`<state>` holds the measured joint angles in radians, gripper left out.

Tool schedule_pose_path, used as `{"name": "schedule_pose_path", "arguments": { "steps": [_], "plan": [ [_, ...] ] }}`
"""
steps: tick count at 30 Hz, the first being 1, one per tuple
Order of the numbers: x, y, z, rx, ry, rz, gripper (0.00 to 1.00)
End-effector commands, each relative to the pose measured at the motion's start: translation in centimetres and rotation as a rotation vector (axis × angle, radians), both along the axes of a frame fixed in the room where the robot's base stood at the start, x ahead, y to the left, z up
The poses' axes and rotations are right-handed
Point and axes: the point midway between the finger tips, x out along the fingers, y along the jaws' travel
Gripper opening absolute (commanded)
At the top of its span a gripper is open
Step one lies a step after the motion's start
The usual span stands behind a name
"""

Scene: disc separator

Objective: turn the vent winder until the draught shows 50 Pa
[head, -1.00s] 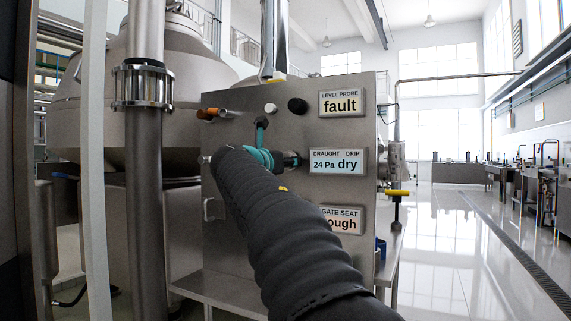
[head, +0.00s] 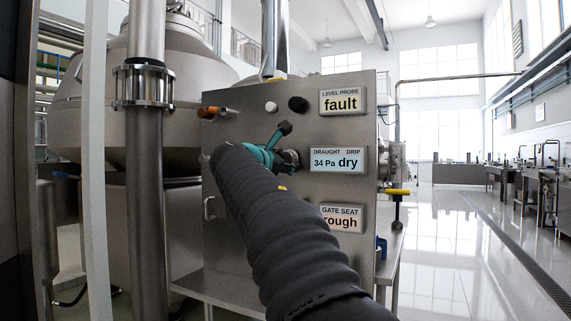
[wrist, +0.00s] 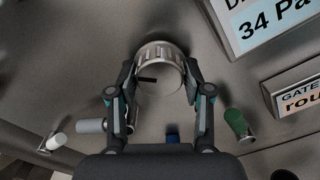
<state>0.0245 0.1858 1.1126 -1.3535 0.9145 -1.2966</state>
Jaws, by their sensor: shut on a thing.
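The vent winder is a ribbed round metal knob (wrist: 160,54) on the steel panel. In the head view a small part of it (head: 290,160) shows past my gripper. My gripper (wrist: 160,72) is shut on the winder, one finger on each side of its rim. In the head view my teal and dark gripper (head: 270,150) is at the panel, left of the display. The draught display (head: 338,159) reads 34 Pa, and DRIP reads dry. My arm hides part of the panel below the winder.
A level probe sign (head: 342,101) reads fault. A gate seat sign (head: 342,219) reads rough. An orange-tipped handle (head: 212,113), a white knob (head: 271,107) and a black knob (head: 298,104) sit above the winder. Open floor (head: 450,250) lies to the right.

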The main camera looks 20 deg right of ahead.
Motion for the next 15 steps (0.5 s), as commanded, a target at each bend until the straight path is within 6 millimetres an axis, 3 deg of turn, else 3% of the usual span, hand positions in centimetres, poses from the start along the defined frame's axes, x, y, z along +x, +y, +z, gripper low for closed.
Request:
{"name": "schedule_pose_path", "arguments": {
  "steps": [15],
  "plan": [
    [0.16,0.15,0.13,0.299,-0.388,0.004,0.15]
  ]
}}
